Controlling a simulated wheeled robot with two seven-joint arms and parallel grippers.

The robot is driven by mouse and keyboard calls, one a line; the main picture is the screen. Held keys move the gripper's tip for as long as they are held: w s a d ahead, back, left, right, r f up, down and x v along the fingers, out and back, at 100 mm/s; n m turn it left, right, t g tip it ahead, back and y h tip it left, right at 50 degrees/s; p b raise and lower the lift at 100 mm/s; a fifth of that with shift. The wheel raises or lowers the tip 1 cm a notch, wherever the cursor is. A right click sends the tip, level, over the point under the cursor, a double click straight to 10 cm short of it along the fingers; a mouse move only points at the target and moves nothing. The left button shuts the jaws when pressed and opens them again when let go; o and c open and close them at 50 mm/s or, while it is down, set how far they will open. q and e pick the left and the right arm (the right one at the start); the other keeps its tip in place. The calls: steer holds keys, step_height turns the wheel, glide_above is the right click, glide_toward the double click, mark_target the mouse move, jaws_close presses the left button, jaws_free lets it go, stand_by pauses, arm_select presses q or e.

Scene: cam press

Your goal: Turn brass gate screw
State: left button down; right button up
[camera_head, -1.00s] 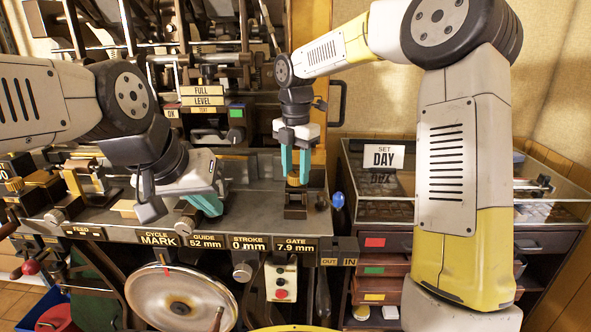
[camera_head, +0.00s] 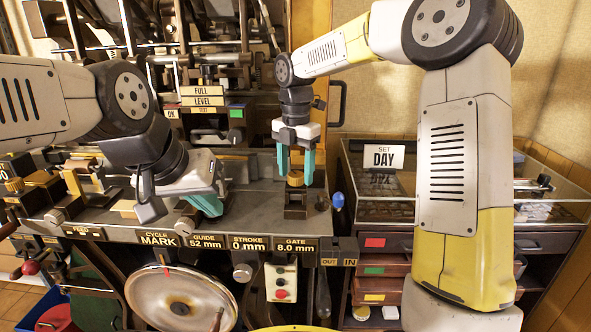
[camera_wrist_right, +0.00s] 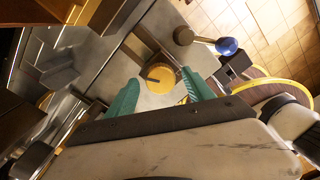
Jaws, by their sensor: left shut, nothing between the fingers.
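The brass gate screw (camera_head: 295,178) stands on a dark block at the right end of the press bench. In the right wrist view the screw (camera_wrist_right: 160,78) shows a round brass head with a dark line across part of it. My right gripper (camera_head: 295,173) points down over the screw. Its teal fingers are open, with clear gaps on both sides of the head in the wrist view. The GATE plate (camera_head: 297,245) reads 8.0 mm. My left gripper (camera_head: 211,206) is shut and empty over the bench, left of the screw.
A blue-knobbed lever (camera_head: 338,200) stands just right of the screw block, beside the OUT/IN plate (camera_head: 338,262). A large handwheel (camera_head: 180,303) hangs at the front.

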mark_target(295, 174)
step_height(295, 174, up, 8)
steer(key=shift+f, duration=0.25)
steer(key=shift+r, duration=0.15)
stand_by(0.3)
steer(key=shift+s+d, duration=0.1)
steer(key=s+d+m+t, duration=0.2)
steer(key=s+d+m, duration=0.2)
steer(key=s+m, duration=0.3)
steer(key=s+d+f+m+t+y, duration=0.1)
steer(key=s+d+m+t, duration=0.1)
steer(key=s+d+m, duration=0.3)
steer(key=s+d+f+m+t+y, duration=0.1)
steer(key=s+d+m, duration=0.3)
steer(key=s+m, duration=0.7)
steer(key=m+t, duration=0.1)
steer(key=m, duration=0.4)
steer(key=shift+d+f, duration=0.2)
steer(key=shift+d, duration=0.1)
